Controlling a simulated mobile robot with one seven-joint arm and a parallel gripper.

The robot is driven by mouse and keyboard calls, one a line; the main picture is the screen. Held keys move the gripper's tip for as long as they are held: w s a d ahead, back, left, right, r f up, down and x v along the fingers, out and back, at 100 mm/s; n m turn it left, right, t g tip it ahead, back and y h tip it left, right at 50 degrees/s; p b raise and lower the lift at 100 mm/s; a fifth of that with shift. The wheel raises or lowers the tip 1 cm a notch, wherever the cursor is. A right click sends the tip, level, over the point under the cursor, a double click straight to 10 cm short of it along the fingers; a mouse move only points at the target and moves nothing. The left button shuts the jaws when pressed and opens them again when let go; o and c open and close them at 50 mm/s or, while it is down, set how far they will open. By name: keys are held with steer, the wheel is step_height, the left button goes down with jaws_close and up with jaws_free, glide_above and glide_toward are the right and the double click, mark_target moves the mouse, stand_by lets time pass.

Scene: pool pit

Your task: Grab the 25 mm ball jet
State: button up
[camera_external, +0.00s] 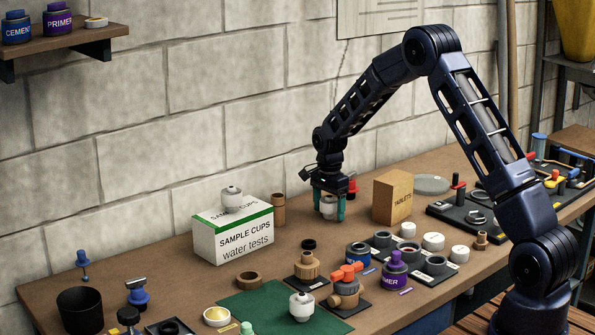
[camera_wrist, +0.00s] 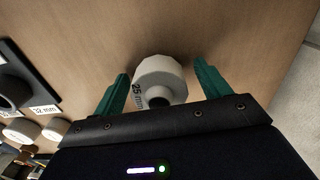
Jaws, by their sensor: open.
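The 25 mm ball jet (camera_wrist: 160,78) is a white round fitting with a dark opening and "25 mm" printed on its side. In the wrist view it sits between the two green fingers of my gripper (camera_wrist: 160,88), with a gap on each side. In the external view the ball jet (camera_external: 328,207) stands on the bench, partly hidden by my gripper (camera_external: 329,208), whose green fingers reach down on both sides of it. My gripper is open.
Similar white ball jets are on the sample cups box (camera_external: 232,232) and the green mat (camera_external: 262,313).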

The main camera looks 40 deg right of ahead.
steer(key=shift+c, duration=0.5)
steer(key=c, duration=1)
